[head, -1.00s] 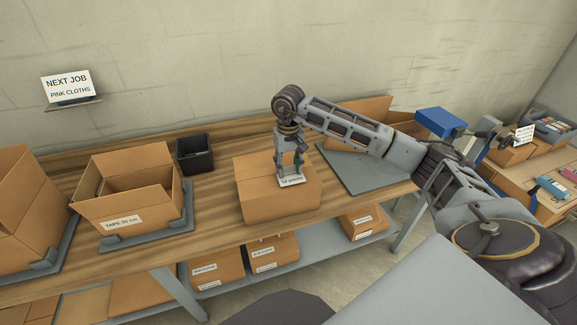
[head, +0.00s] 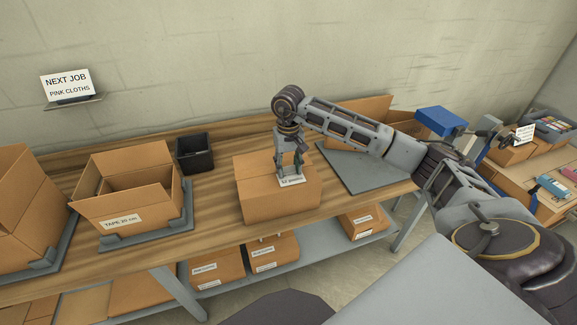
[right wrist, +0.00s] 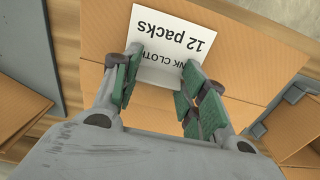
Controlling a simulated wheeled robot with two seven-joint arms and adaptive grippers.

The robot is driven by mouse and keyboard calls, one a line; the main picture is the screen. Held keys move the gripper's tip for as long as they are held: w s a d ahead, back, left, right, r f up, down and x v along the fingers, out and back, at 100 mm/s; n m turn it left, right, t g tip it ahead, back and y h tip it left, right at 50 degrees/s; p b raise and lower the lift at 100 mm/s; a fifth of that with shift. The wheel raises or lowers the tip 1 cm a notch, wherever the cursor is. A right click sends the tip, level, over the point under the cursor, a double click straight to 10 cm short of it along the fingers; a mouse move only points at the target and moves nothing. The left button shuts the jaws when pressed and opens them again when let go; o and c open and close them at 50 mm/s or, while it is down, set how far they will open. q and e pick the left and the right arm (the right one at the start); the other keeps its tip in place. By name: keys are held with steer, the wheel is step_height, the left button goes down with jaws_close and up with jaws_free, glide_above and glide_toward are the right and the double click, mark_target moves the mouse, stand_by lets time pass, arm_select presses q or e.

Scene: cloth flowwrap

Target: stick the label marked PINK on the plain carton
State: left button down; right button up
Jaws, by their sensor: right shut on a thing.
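The plain carton (head: 268,208) stands closed on the wooden bench, in the middle of the head view. My right gripper (head: 290,174) points down over its top and is shut on a white label (head: 292,181). The label lies close over the carton top near its front edge; I cannot tell whether it touches. In the right wrist view the label (right wrist: 163,42) reads upside down "12 packs" and "NK CLOTH", partly covered by the fingers of the gripper (right wrist: 160,80). The carton top (right wrist: 105,35) shows beneath it. My left gripper is not in view.
An open carton marked TAPE (head: 123,209) sits in a grey tray at left, with a black bin (head: 194,153) behind. A grey mat (head: 362,172) lies right of the plain carton. A wall sign (head: 68,86) reads NEXT JOB PINK CLOTHS. Labelled cartons (head: 272,252) stand on the lower shelf.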

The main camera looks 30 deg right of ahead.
stand_by(0.4)
steer(key=o, duration=0.8)
steer(key=shift+c, duration=0.2)
steer(key=o, duration=0.5)
steer(key=shift+r, duration=0.1)
steer(key=shift+r+p, duration=1.45)
steer(key=shift+r, duration=1.4)
